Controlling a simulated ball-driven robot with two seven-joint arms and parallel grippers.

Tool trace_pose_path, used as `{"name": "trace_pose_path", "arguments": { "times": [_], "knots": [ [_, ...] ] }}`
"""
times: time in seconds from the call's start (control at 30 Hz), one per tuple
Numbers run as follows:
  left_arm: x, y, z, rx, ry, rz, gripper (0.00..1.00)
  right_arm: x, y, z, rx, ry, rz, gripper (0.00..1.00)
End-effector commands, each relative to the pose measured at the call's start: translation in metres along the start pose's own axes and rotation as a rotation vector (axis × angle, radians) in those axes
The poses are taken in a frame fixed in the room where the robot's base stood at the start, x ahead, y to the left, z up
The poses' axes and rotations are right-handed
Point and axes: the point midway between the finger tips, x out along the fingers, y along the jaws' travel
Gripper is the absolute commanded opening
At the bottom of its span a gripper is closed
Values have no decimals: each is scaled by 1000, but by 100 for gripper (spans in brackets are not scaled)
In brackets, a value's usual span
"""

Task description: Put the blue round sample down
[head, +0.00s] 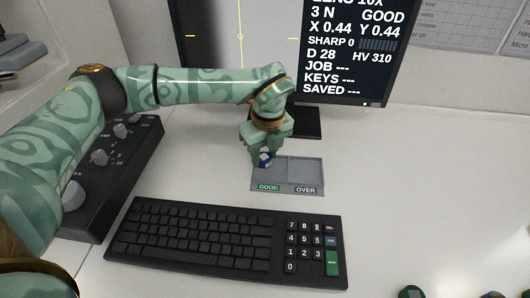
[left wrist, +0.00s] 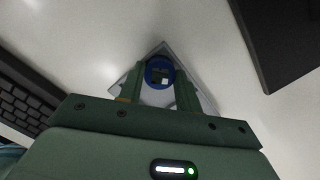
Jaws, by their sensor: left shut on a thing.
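The blue round sample (head: 265,160) is between the fingers of my left gripper (head: 264,156), at the back left of the grey tray in the head view. The left gripper is shut on it. The tray (head: 306,172) has two compartments, labelled GOOD on the left and OVER on the right. The sample is over the GOOD side; I cannot tell whether it touches the tray floor. In the left wrist view the blue sample (left wrist: 159,72) shows between the fingertips, with the tray (left wrist: 200,94) behind it. My right gripper is not in view.
A black keyboard (head: 190,238) with a number pad lies in front of the tray. A monitor (head: 345,50) stands behind it. A black knob console (head: 120,165) is at left. The table right of the tray is clear.

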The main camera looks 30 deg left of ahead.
Motion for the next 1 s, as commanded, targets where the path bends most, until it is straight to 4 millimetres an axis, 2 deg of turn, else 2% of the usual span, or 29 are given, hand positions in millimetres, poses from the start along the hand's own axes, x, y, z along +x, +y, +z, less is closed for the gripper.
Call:
{"name": "trace_pose_path", "arguments": {
  "times": [0.23,0.27,0.3,0.33,0.57,0.67,1.0],
  "knots": [
    [8,0,-2,2,1,2,7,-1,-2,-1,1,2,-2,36],
    [8,0,-2,2,1,2,42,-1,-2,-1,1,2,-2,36],
    [9,1,-2,2,2,4,53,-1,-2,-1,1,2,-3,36],
    [9,1,-2,2,2,5,56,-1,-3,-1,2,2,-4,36],
    [11,2,-2,2,3,11,56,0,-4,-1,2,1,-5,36],
    [3,2,-1,0,2,10,56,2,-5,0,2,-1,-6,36],
    [-86,1,0,0,-2,-3,56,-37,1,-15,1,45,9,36]
  ]
}}
